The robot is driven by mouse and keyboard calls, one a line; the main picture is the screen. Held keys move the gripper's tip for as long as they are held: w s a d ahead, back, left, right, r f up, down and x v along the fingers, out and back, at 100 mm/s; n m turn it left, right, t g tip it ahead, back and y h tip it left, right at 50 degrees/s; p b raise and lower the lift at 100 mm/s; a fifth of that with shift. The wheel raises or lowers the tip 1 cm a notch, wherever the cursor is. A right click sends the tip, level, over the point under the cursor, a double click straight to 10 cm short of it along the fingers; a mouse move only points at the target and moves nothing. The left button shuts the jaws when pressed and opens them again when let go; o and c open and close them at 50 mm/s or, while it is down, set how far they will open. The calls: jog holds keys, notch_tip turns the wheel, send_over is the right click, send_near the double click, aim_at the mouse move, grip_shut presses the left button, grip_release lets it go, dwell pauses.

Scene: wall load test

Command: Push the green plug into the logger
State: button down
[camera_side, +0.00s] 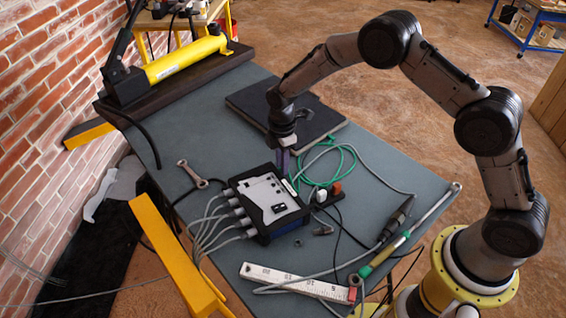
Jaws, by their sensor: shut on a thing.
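The logger (268,203) is a grey-topped box with a dark blue and black casing, lying on the grey-blue table. Several grey cables are plugged into its left side. My gripper (284,168) points down just behind the logger's far right edge. It is shut on the green plug, which is mostly hidden by the fingers and very small here. A green cable (345,150) loops on the table to the right of the gripper. I cannot tell whether the plug touches the logger's socket.
A closed black laptop or case (310,125) lies behind. Loose cables cross the right side.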

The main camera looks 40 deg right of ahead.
jog(key=shift+a, duration=0.15)
jog(key=c, duration=0.7)
grip_release()
jog(key=shift+c, duration=0.3)
jog(key=shift+c, duration=1.3)
jog(key=shift+r, duration=3.5)
jog(key=shift+r, duration=0.1)
